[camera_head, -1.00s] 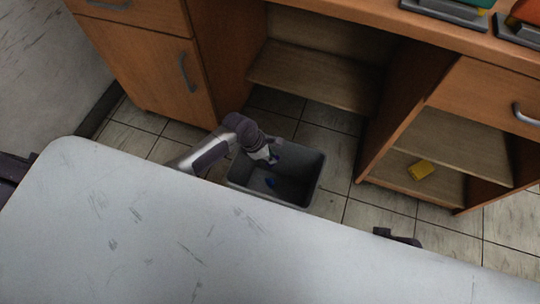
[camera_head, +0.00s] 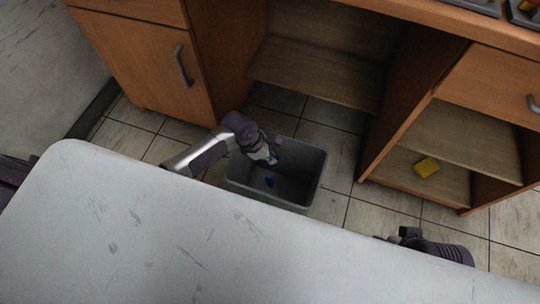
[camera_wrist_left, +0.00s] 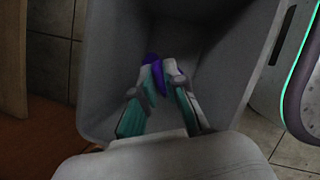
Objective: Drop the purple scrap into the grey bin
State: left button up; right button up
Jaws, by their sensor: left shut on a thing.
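The grey bin (camera_head: 305,172) stands on the tiled floor between the white table and the wooden desk. My left gripper (camera_head: 272,160) reaches down into the mouth of the bin from the left. In the left wrist view my left gripper (camera_wrist_left: 158,88) is shut on the purple scrap (camera_wrist_left: 154,70), which sticks out past the fingertips, with the grey bin (camera_wrist_left: 215,45) around it. A small blue-purple piece (camera_head: 270,181) shows inside the bin below the gripper. My right gripper (camera_head: 402,235) is partly hidden by the table edge; its jaws are unclear.
The white table (camera_head: 180,240) fills the foreground. The wooden desk (camera_head: 150,65) with drawers and open shelves stands behind the bin. A yellow block (camera_head: 426,167) lies on a lower right shelf. Bare floor tiles lie right of the bin.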

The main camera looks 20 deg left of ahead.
pick_arm(q)
jog(key=o, duration=0.8)
jog(key=shift+c, duration=0.2)
jog(key=v, duration=1.2)
jog(key=shift+s+a, duration=0.1)
